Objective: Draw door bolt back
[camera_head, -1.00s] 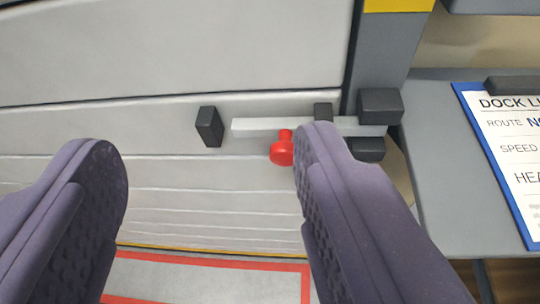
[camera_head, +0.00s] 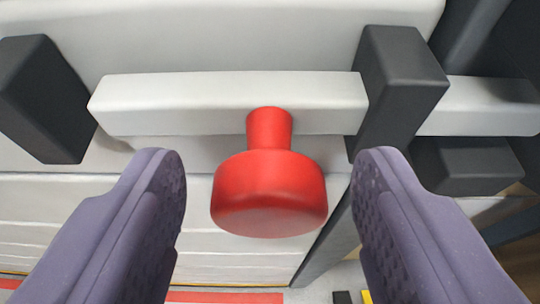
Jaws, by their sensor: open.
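The door bolt (camera_head: 180,103) is a pale grey bar lying level across the door. It passes through a black guide (camera_head: 402,85) and on to the right, by the black keeper (camera_head: 468,165) at the door's edge. Its red knob (camera_head: 268,192) sticks out toward the camera on a short red stem. My gripper (camera_head: 270,185) is open, with one purple finger on each side of the knob. Gaps show between the knob and both fingers.
A black block (camera_head: 45,98) stands on the door just left of the bolt's left end, with a small gap between them. The pale door panel (camera_head: 240,40) is clear above the bolt. Red floor marking (camera_head: 225,297) shows at the bottom.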

